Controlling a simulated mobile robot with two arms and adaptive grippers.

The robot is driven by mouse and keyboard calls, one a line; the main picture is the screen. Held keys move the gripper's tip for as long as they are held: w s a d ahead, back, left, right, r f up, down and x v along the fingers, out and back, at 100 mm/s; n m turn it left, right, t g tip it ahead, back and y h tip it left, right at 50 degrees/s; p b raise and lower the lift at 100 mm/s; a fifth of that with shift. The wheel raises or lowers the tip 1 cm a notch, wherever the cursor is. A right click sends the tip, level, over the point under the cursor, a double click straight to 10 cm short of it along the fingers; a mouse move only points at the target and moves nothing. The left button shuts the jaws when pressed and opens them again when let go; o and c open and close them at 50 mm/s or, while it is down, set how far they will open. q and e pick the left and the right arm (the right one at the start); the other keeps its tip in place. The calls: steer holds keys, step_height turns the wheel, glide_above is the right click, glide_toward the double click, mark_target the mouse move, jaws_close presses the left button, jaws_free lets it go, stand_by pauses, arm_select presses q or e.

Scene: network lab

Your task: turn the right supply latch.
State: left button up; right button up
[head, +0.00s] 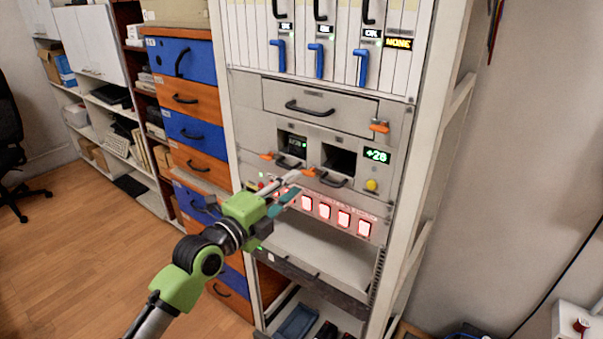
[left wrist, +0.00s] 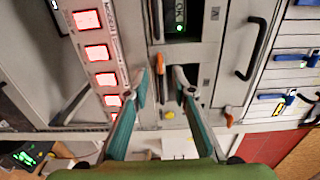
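The right supply latch (head: 310,172) is a small orange lever at the lower left of the right supply bay (head: 339,160) in the rack. In the left wrist view the orange latch (left wrist: 160,65) lies between my fingertips. My left gripper (head: 297,184) is in front of the rack just at this latch. In the left wrist view its two teal fingers (left wrist: 161,80) are apart, one on each side of the latch; I cannot tell whether they touch it. The left supply's orange latch (head: 266,156) is farther left. My right gripper is not in view.
Red-lit buttons (head: 325,210) line the panel below. A yellow knob (head: 371,185) and green display (head: 377,154) are right of the bay. Another orange latch (head: 379,126) is on the drawer (head: 320,103) above. Blue handles (head: 320,62) hang higher. The floor (head: 70,260) at left is clear.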

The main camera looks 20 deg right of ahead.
mark_target(306, 175)
arm_select(q)
steer(key=shift+x, duration=2.2)
jaws_close()
